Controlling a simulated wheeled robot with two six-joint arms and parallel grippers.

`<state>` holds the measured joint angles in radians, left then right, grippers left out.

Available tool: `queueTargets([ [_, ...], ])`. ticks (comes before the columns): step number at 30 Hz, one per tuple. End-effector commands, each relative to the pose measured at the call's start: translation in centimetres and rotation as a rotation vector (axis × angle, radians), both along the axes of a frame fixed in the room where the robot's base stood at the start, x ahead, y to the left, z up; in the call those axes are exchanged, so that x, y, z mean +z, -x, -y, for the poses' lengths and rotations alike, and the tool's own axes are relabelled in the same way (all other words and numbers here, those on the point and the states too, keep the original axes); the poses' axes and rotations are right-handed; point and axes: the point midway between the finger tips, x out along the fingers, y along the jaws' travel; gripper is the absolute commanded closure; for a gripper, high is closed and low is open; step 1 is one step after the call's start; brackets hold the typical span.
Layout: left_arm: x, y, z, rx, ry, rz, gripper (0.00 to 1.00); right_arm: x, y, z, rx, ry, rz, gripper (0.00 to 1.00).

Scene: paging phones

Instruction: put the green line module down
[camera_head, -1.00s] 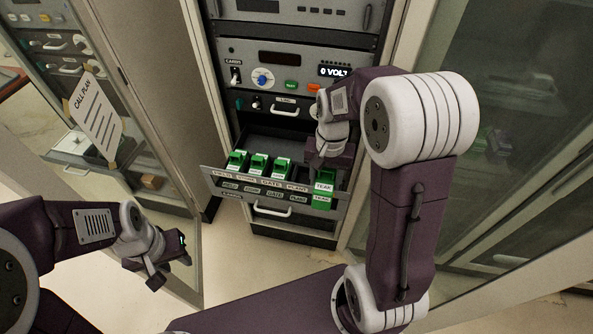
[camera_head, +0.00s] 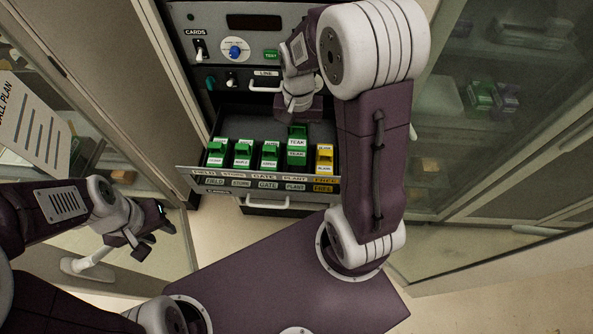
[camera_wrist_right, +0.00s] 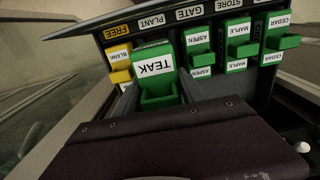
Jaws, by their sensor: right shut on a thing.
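The green line module (camera_head: 297,157), labelled TEAK, is upright in the drawer at the PLANT place, between the green ASPEN module and the yellow BLANK one. Its top stands higher than its neighbours. In the right wrist view the TEAK module (camera_wrist_right: 158,92) is large, close and slightly tilted. My right gripper (camera_head: 298,116) is shut on it from behind and above; its fingertips are mostly hidden. I cannot tell whether the module touches the drawer floor. My left gripper (camera_head: 150,234) looks open and is held away to the left, near the cabinet door.
The open drawer (camera_head: 190,178) also holds green CEDAR (camera_head: 216,154), MAPLE (camera_head: 243,155) and ASPEN (camera_head: 269,157) modules and a yellow BLANK module (camera_head: 324,159) at FREE. The drawer's rear is bare. Glass doors flank the rack on both sides.

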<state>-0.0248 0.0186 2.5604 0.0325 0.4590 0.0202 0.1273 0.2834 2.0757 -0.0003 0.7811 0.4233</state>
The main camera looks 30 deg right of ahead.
Motion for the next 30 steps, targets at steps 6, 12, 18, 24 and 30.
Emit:
queueTargets([
  [6,-0.9,0.0,0.0,0.000,0.000,0.000,0.64,-1.3,0.0,0.0,0.000,0.000,0.000,1.00],
  [12,-0.7,0.0,0.0,0.000,0.000,0.000,0.64,-4.8,0.2,0.0,0.000,-0.001,-0.008,1.00],
  [18,-0.7,0.0,0.0,0.000,0.000,0.000,0.64,-7.1,0.0,0.0,0.000,-0.001,-0.001,1.00],
  [24,-0.5,0.0,0.0,0.000,0.000,0.000,0.64,-9.6,0.1,0.0,0.000,-0.001,-0.006,1.00],
  [30,-0.5,0.0,0.0,0.000,0.000,0.000,0.64,-11.3,0.0,0.0,0.000,-0.001,0.001,1.00],
])
